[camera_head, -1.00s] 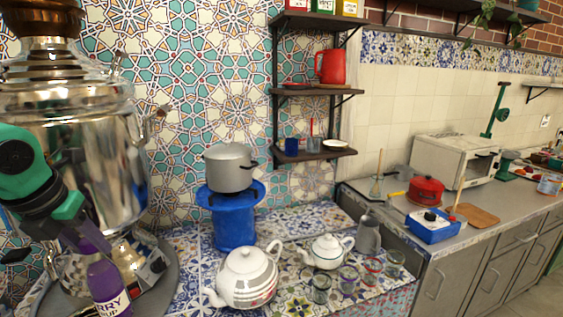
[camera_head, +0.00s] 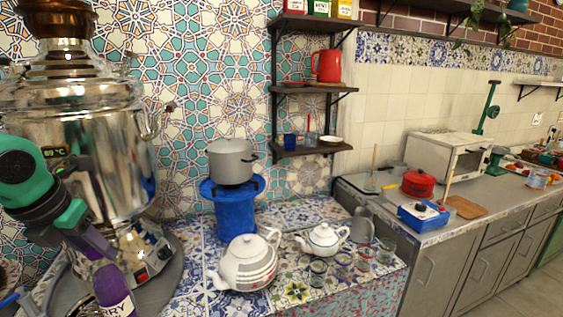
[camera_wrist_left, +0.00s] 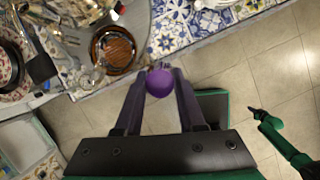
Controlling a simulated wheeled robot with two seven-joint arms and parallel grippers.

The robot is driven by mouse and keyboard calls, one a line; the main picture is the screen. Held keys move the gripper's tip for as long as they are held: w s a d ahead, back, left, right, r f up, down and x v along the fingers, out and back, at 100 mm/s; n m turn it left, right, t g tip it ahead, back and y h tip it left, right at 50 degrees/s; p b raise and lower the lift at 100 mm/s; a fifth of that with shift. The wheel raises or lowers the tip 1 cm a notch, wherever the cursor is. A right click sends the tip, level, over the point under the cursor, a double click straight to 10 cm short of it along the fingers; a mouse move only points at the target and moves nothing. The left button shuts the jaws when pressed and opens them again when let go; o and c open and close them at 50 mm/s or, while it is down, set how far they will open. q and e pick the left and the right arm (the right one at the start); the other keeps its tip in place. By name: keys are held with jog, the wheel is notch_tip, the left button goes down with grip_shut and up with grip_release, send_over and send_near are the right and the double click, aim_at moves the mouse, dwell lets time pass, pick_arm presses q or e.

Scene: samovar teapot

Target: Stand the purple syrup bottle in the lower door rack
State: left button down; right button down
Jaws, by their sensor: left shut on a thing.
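The purple syrup bottle (camera_head: 114,291) is at the lower left of the head view, with a pale label and its lower end cut off by the picture edge. My left gripper (camera_head: 97,248) is shut on its upper part and holds it roughly upright in front of the counter. In the left wrist view, the round purple top of the bottle (camera_wrist_left: 160,82) sits between the two fingers of the left gripper (camera_wrist_left: 160,73), above the floor.
The large metal samovar (camera_head: 75,130) stands close behind my left arm. A white teapot (camera_head: 247,262), a small teapot (camera_head: 323,240) and several glasses stand on the tiled counter. The wrist view shows bare floor (camera_wrist_left: 232,85) beside the counter edge.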

pick_arm(q)
jog(key=shift+w+d+f+m+h, duration=0.1)
jog(key=shift+d+f+m+h, duration=0.25)
jog(key=shift+f+m, duration=0.25)
jog(key=s+d+f+m+g, duration=0.2)
jog(key=d+f+m, duration=0.3)
jog(key=f+m, duration=0.4)
jog(key=s+d+f+m+g, duration=0.3)
jog(key=f+m, duration=0.5)
jog(key=m, duration=0.6)
jog(key=s+d+f+m+g, duration=0.3)
jog(key=d+f+m+g, duration=0.1)
jog(key=d+f+m, duration=0.3)
notch_tip(320, 180, down, 3)
jog(key=m, duration=0.4)
jog(key=shift+d+r+m, duration=0.15)
jog(key=shift+d+m, duration=0.15)
jog(key=shift+w, duration=0.1)
